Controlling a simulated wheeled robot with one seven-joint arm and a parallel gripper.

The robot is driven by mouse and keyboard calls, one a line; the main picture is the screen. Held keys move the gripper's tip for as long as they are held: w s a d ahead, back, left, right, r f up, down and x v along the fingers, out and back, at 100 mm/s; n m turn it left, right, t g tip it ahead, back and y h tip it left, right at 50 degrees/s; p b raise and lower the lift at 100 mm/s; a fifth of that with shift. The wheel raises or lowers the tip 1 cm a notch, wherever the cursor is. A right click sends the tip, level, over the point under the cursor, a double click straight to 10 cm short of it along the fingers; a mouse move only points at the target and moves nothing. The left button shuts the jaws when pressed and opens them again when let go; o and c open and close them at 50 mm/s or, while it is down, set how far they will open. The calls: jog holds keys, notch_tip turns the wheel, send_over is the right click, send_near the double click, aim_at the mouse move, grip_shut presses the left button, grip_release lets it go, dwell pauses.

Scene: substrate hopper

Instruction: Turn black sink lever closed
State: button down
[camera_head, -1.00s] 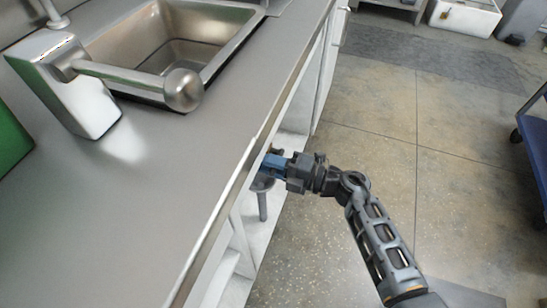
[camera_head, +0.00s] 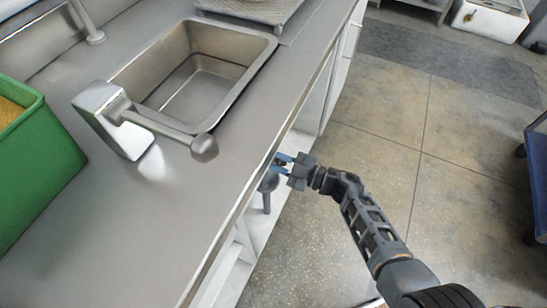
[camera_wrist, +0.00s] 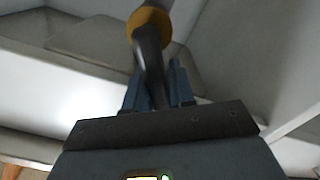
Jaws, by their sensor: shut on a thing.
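My gripper (camera_head: 282,162) reaches under the front edge of the counter, below the steel sink (camera_head: 205,80). In the wrist view its blue fingers (camera_wrist: 157,88) are closed around a black curved lever (camera_wrist: 150,62). The lever rises from between the fingers to a yellow-orange collar (camera_wrist: 150,22) at the top of that view. In the head view the counter edge and the gripper hide most of the lever. A dark grey piece (camera_head: 267,190) hangs just below the gripper; I cannot tell whether it belongs to the lever.
A metal counter (camera_head: 190,230) runs along the left, with a steel faucet-like fixture (camera_head: 125,120) and a green bin (camera_head: 35,165) on it. White shelving (camera_head: 312,105) stands below the counter. The floor (camera_head: 400,130) to the right is clear, with a blue cart (camera_head: 540,160) at the far right.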

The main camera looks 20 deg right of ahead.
jog(key=m, duration=0.1)
jog(key=m+p, duration=0.1)
jog(key=w+d+m, duration=0.1)
jog(key=shift+r+m+p, duration=0.3)
jog(key=shift+r+p, duration=0.05)
jog(key=shift+w+d+m+p, duration=0.15)
jog(key=shift+d+m+p, duration=0.1)
jog(key=shift+m, duration=0.45)
jog(key=shift+w+d+m+p, duration=0.15)
jog(key=shift+m+p, duration=0.05)
jog(key=shift+m, duration=0.5)
jog(key=c, duration=1)
grip_release()
jog(key=shift+w, duration=0.1)
jog(key=shift+c, duration=0.2)
jog(key=p+v, duration=0.1)
jog(key=v, duration=0.7)
